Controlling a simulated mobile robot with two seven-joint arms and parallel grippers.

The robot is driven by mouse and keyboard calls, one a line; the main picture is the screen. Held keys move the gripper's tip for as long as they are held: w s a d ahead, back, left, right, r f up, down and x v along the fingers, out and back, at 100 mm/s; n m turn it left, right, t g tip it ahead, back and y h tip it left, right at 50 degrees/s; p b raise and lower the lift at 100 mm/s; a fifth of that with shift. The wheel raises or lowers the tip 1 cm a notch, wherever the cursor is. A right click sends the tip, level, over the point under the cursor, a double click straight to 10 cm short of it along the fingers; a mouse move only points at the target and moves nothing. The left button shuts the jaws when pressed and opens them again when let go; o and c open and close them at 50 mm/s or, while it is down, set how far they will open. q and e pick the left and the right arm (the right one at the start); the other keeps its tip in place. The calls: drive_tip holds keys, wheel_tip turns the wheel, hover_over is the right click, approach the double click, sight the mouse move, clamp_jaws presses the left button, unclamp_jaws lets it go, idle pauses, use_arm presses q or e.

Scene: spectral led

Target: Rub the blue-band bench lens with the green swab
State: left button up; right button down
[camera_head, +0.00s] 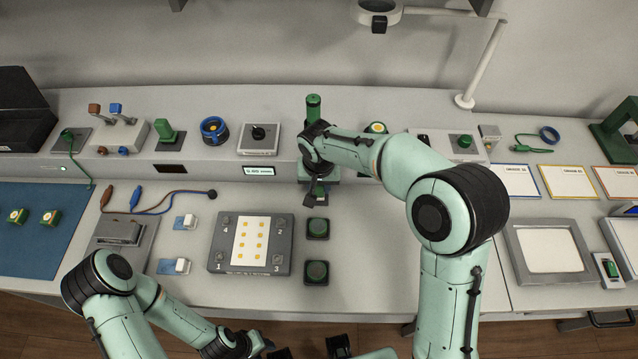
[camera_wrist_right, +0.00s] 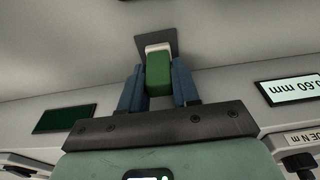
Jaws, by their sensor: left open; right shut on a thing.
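A dark round piece with a blue band (camera_head: 214,129), which looks like the blue-band bench lens, stands on the raised back ledge, left of centre. My right gripper (camera_head: 318,190) is over the bench, below the ledge's front face and to the right of the lens. In the right wrist view its blue fingers are shut on a green block with a pale end (camera_wrist_right: 158,75), which looks like the green swab. A dark square shows behind that end; I cannot tell whether they touch. My left gripper (camera_head: 309,350) is open and empty at the bottom edge, partly cut off.
A green block on a dark base (camera_head: 168,133) stands left of the lens, and a grey dial box (camera_head: 259,139) stands right of it. A grey numbered tray (camera_head: 280,258) and two dark pads with green discs (camera_head: 317,228) lie on the bench. A lamp pole (camera_head: 485,60) rises behind.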

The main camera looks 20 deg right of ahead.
drive_tip(key=shift+r+p, duration=1.45)
drive_tip(key=shift+r, duration=1.6)
use_arm(q)
drive_tip(key=w+r, duration=0.2)
drive_tip(key=r, duration=0.1)
drive_tip(key=shift+w+r, duration=0.25)
drive_tip(key=shift+r, duration=0.05)
drive_tip(key=shift+s, duration=0.1)
use_arm(e)
drive_tip(key=shift+s, duration=0.1)
